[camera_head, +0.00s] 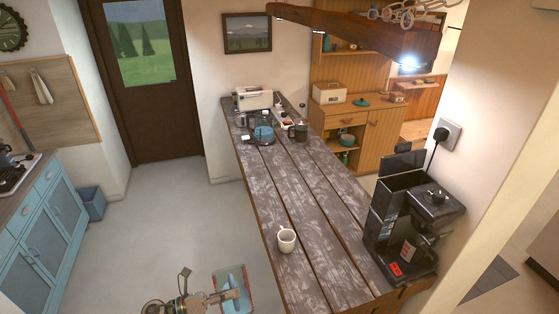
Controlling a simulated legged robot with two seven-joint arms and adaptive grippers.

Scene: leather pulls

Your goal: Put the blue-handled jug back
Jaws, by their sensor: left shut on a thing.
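The blue-handled jug (236,278) appears at the bottom of the head view, beside the near left edge of the wooden counter. It shows a light blue part and a reddish rim, and its lower part is cut off by the frame. My left gripper (228,295) is shut on it from the left. The exact grip is too small to tell. The jug is apart from the counter top. My right gripper is not in view.
The long counter (300,190) has a white mug (287,240) near its front and a black coffee machine (408,225) at right. A toaster (252,98), a blue-tinted glass vessel (264,132) and a dark cup (299,132) stand at its far end. The counter's middle is clear.

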